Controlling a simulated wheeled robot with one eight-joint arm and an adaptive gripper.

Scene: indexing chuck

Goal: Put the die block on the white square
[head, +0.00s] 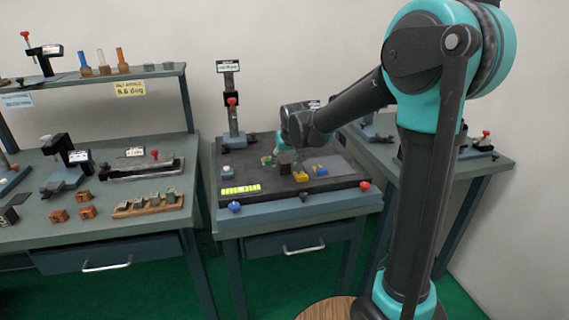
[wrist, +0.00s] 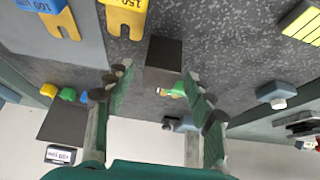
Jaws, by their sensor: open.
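A dark brown block (wrist: 163,54), which looks like the die block, stands on the speckled dark plate (wrist: 232,50) in the wrist view. In the head view a small dark block (head: 284,169) shows just below my gripper (head: 282,153). My gripper (wrist: 158,78) is open, with one finger to each side of the block's near part in the picture. I see no contact, and cannot tell its height above the block. A green and white piece (wrist: 172,91) shows behind the block, between the fingers. I cannot make out the white square in either view.
A yellow display (wrist: 303,22) and a grey block with a white knob (wrist: 276,95) are on the other side. A post with a sign (head: 231,90) stands behind.

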